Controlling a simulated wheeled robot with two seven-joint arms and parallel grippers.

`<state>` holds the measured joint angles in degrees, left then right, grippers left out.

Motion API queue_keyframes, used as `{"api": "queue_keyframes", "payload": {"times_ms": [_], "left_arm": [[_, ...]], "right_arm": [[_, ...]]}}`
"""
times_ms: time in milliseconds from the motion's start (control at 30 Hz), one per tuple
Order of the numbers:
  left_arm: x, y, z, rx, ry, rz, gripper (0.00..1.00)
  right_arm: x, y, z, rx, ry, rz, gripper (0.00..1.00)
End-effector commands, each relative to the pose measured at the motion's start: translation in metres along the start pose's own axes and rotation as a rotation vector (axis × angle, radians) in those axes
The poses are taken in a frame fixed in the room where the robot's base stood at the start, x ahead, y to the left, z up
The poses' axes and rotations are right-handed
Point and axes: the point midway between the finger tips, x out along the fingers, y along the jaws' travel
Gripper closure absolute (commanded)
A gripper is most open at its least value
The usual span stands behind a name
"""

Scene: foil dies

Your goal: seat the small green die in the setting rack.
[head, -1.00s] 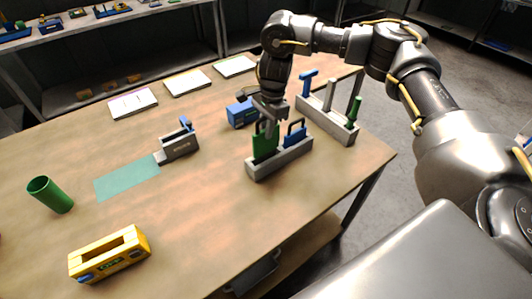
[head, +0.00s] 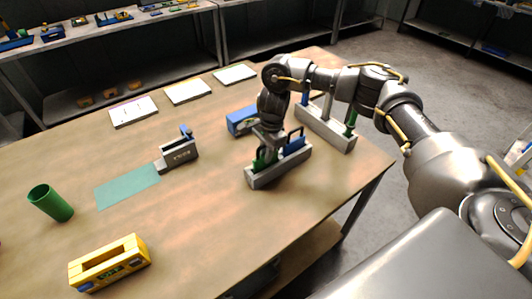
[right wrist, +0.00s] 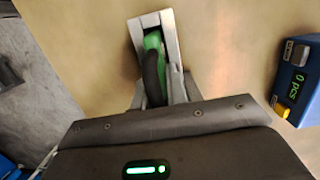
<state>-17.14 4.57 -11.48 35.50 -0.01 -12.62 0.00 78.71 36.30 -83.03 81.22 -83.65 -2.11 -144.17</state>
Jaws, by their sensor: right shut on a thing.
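The small green die (head: 261,160) stands in the left part of the near grey rack (head: 277,173), low between its walls. A blue die (head: 295,142) with a looped handle stands in the right part of that rack. My right gripper (head: 266,148) is shut on the green die's handle from above. In the right wrist view, the gripper (right wrist: 160,98) closes around the green die (right wrist: 152,45), with the rack (right wrist: 170,28) just beyond it. The fingers partly hide the die, so its exact seating depth cannot be told. My left gripper is not in view.
A second grey rack (head: 325,130) holding tools stands behind to the right. A blue counter box (head: 240,121) is close behind the near rack. A grey device (head: 179,151), teal mat (head: 128,186), green cup (head: 50,203) and yellow holder (head: 110,264) lie left.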

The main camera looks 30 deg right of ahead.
Motion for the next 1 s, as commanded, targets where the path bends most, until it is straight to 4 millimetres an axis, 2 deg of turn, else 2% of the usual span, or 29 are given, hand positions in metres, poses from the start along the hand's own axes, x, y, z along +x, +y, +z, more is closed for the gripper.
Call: {"api": "queue_keyframes", "payload": {"times_ms": [100,133,300,567,667,700,867,1000], "left_arm": [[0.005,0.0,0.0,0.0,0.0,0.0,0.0],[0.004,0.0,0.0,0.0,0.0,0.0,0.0],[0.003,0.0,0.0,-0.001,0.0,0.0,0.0],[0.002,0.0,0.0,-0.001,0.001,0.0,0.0],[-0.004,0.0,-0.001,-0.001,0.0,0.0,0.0],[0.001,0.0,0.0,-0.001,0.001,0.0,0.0],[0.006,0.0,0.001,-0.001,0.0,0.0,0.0],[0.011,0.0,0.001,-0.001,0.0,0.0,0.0]], "right_arm": [[0.004,0.0,0.0,0.0,-0.001,-0.001,1.0],[0.004,0.0,-0.001,0.0,0.0,0.0,0.84],[0.003,0.0,0.0,0.0,0.0,0.0,0.64],[0.002,0.0,0.0,0.0,0.0,0.0,0.64],[-0.004,0.0,0.001,0.0,0.0,0.0,0.64],[-0.006,-0.001,0.0,-0.001,0.001,-0.003,0.64],[-0.032,-0.001,0.0,-0.002,0.002,-0.005,0.64],[-0.062,-0.002,-0.001,-0.002,0.003,-0.006,0.64]]}}
